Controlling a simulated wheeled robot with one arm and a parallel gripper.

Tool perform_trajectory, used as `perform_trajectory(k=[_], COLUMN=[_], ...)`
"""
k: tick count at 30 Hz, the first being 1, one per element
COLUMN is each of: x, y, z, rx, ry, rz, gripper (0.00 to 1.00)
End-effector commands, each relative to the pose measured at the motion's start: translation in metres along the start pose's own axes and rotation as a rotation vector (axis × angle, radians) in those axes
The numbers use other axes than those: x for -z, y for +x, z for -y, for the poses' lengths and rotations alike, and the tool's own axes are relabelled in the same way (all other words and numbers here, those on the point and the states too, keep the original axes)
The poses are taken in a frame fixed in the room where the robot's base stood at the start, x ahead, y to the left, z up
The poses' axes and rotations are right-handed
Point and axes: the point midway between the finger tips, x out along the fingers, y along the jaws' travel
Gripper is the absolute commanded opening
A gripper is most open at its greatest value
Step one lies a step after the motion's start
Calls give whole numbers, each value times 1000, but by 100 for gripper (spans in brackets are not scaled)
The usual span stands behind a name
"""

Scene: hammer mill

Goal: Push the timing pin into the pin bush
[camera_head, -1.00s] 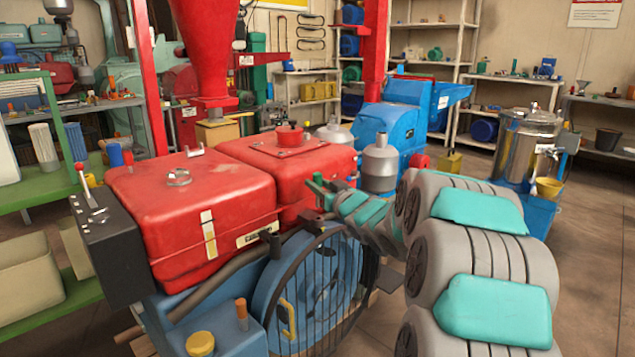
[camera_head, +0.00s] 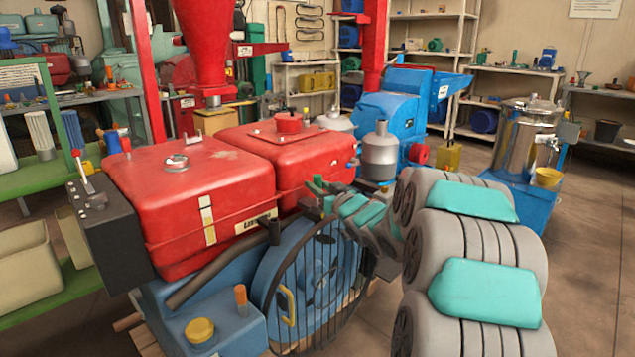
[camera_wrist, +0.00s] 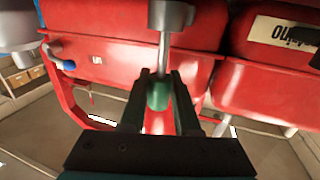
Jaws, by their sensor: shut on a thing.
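In the wrist view, my gripper (camera_wrist: 158,82) has its two dark fingers closed around the green end of the timing pin (camera_wrist: 158,97). The pin's thin grey metal shaft runs up the picture from the green end to a grey round collar (camera_wrist: 171,14), which looks like the pin bush. The shaft meets the collar; how deep it sits is hidden. In the head view, my gripper (camera_head: 318,187) is at the right side of the red tanks, above the caged flywheel. The pin is too small to make out there.
The blue engine carries two red tanks (camera_head: 198,190) and a wire-caged flywheel (camera_head: 315,285) close below my arm. A grey canister (camera_head: 379,155) and a blue machine (camera_head: 392,118) stand behind. Open floor (camera_head: 585,250) lies at the right.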

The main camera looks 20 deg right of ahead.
Motion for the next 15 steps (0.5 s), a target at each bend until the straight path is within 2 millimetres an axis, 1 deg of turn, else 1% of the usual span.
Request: perform_trajectory(k=[1,6,15], x=[-7,-15,-15], y=[0,0,0], z=[0,0,-1], rx=[0,-1,-1], ry=[1,1,0], rz=[1,0,-1], gripper=[0,0,0])
